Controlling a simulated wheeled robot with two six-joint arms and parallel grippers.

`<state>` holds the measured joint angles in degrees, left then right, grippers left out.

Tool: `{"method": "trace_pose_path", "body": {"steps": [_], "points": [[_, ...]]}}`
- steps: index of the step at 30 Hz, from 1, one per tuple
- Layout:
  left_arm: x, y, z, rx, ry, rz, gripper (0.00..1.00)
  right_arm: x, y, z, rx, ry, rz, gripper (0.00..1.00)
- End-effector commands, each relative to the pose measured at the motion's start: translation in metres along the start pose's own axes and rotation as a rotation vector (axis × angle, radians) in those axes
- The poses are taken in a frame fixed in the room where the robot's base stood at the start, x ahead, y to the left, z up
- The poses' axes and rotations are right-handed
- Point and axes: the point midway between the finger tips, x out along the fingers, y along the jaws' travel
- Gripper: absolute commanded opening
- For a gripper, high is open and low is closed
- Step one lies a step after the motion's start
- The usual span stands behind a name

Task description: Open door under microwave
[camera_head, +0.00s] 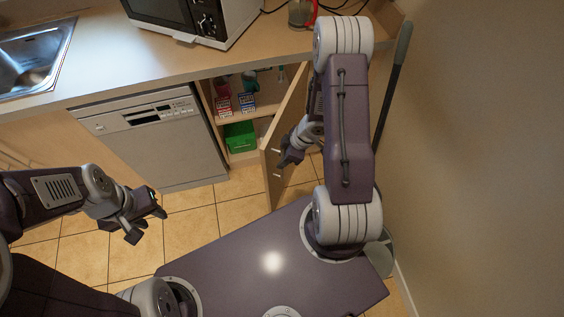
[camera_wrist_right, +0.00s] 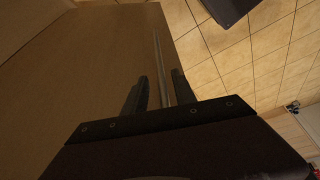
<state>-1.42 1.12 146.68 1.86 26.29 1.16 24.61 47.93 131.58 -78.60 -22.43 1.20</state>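The wooden door (camera_head: 274,165) under the microwave (camera_head: 195,14) stands swung out, with the cabinet's inside showing to its left. My right gripper (camera_head: 287,158) is beside the door's right face in the head view. In the right wrist view, the open fingers of my right gripper (camera_wrist_right: 158,92) are on either side of a thin metal bar handle (camera_wrist_right: 160,65) on the door panel (camera_wrist_right: 110,50). Gaps show between fingers and bar. My left gripper (camera_head: 146,220) is open and empty over the floor, left of the door.
The open cabinet holds several boxes, including a green box (camera_head: 239,137). A dishwasher (camera_head: 158,140) is left of it, below the counter (camera_head: 110,55). A sink (camera_head: 32,62) is at the upper left. The wall (camera_head: 480,150) bounds the right side. Tiled floor (camera_head: 188,222) is clear before the dishwasher.

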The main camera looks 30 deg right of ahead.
Motion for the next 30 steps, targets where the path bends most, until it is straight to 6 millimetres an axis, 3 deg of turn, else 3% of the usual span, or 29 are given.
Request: {"method": "trace_pose_path", "body": {"steps": [3, 11, 14, 15, 30], "points": [[0.0063, -0.0001, 0.0006, 0.000, 0.000, 0.000, 0.36, 0.0106, -0.0004, 0.0005, 0.001, 0.000, -0.001, 0.33], [0.0052, -0.0001, 0.0004, 0.000, 0.001, 0.000, 0.36, 0.0103, -0.0001, -0.0004, 0.002, 0.000, 0.000, 0.33], [0.0052, -0.0001, 0.0004, 0.000, 0.001, 0.000, 0.36, 0.0103, -0.0001, -0.0003, 0.001, 0.000, 0.000, 0.05], [0.0052, -0.0001, 0.0004, 0.000, 0.001, 0.000, 0.36, 0.0102, 0.0000, -0.0003, 0.001, -0.001, 0.000, 0.00], [0.0050, -0.0001, 0.0005, 0.000, 0.000, 0.000, 0.36, 0.0097, 0.0004, -0.0007, 0.002, 0.000, 0.002, 0.00]]}}
